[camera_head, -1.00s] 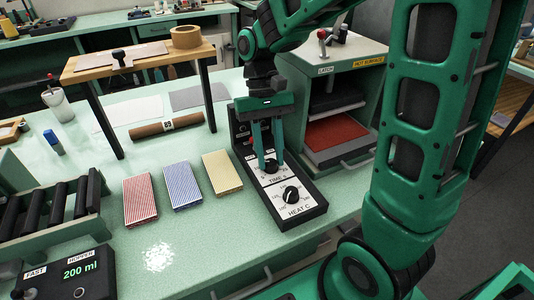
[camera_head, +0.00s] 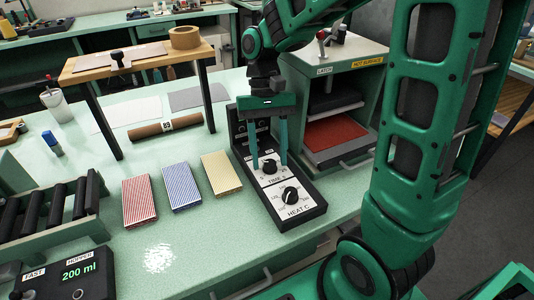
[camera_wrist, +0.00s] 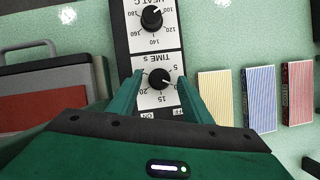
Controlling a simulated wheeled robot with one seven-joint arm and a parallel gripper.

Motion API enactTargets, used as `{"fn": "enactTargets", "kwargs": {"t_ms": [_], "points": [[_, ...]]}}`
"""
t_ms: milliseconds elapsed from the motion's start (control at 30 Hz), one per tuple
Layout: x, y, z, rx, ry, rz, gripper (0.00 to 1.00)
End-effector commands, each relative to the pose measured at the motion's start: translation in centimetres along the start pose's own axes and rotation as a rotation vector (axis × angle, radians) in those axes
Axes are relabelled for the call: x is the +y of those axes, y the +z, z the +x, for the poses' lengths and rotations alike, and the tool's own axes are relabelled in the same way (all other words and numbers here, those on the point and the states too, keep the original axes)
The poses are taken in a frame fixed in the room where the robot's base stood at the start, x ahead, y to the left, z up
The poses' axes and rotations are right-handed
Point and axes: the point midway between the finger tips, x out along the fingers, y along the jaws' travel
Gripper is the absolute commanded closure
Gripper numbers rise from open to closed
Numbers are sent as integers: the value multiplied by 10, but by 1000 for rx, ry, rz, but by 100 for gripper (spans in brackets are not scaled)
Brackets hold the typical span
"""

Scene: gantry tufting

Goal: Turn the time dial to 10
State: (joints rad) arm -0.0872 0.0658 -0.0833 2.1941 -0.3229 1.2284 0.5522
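The time dial (camera_head: 269,166) is a round black knob on the white "TIME S" panel, above the heat dial (camera_head: 290,195) in the head view. My gripper (camera_head: 270,168) points down over it, open, with one green finger on each side and a gap to the knob. In the wrist view the time dial (camera_wrist: 160,78) sits between the fingertips. Its white pointer aims right and slightly down, toward the right finger. 15 and 20 show on the scale, but the finger hides the number by the pointer. The heat dial (camera_wrist: 151,18) is upright beyond it.
The control box (camera_head: 312,211) stands by the press (camera_head: 350,60) with its red pad. Yellow (camera_head: 221,173), blue (camera_head: 182,186) and red (camera_head: 139,201) striped blocks lie to its left. The wooden stand (camera_head: 130,62) is behind them.

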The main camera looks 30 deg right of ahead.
Motion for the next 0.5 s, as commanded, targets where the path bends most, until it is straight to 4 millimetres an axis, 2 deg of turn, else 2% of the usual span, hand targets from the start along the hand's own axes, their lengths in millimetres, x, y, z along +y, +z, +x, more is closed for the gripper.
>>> {"fn": "enactTargets", "kwargs": {"t_ms": [267,367,500], "points": [[0,1,-3,-2,1,-1,55],[-1,0,-14,-1,-1,-1,55],[0,-1,-38,1,-2,0,55]]}}
